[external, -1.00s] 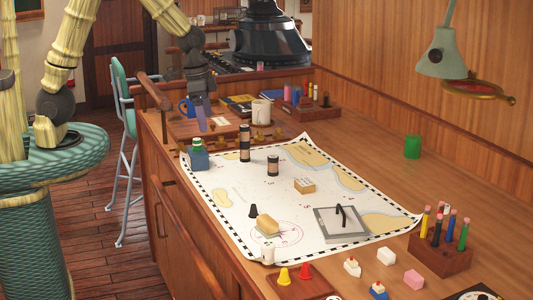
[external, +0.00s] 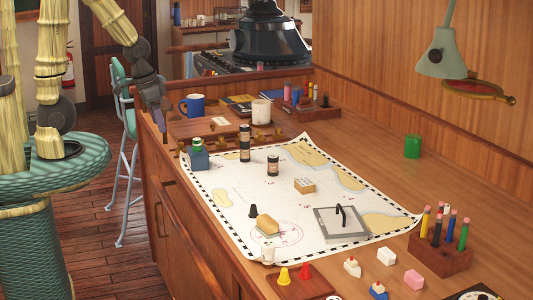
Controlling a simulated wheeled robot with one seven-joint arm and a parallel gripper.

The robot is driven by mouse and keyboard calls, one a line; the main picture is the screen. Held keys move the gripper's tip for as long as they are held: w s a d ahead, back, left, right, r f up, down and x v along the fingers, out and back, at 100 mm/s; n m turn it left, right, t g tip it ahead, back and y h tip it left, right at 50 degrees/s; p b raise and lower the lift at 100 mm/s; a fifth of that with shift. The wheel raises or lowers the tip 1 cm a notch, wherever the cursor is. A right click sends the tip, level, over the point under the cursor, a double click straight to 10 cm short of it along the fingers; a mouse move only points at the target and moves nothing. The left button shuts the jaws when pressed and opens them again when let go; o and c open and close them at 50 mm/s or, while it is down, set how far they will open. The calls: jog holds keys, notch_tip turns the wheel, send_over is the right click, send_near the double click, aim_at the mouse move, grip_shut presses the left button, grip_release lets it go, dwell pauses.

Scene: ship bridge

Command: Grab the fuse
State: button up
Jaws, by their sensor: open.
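No object is plainly recognisable as the fuse in this view. Candidates are the taller dark cylinder with pale bands (external: 244,143) and the shorter dark cylinder with a pale band (external: 272,166), both upright on the chart (external: 230,220). A small whitish cylinder (external: 268,252) stands at the chart's near edge. My gripper (external: 166,130) is open at the desk's left edge, left of the blue mug and apart from these objects. Its fingertips are small and dark here, and I see nothing held between them.
A blue mug (external: 193,105) and a white mug (external: 261,113) stand at the back. A blue bottle (external: 198,155) is at the chart's left corner. A pencil block (external: 440,254) and a green cup (external: 412,147) are at right. The desk right of the chart is largely clear.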

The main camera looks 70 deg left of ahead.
jog(key=shift+c, duration=0.7)
jog(key=d+f+n+g+h+b, duration=0.2)
jog(key=d+f+n+h+b, duration=0.3)
jog(key=d, duration=0.7)
jog(key=d+f+n+g+h+b, duration=0.2)
jog(key=d+f+g+h, duration=0.15)
jog(key=d+f, duration=0.6)
jog(key=w+d+r+n+t+h+b, duration=0.1)
jog(key=w+d+n+t+h+b, duration=0.2)
jog(key=w+d+n, duration=0.3)
jog(key=w+d+r+n+t+h+b, duration=0.2)
jog(key=w+d+n+h, duration=0.4)
jog(key=d, duration=0.6)
jog(key=shift+w+n+t+b, duration=0.2)
jog(key=shift+n+t+b, duration=0.4)
jog(key=shift+n+t, duration=0.55)
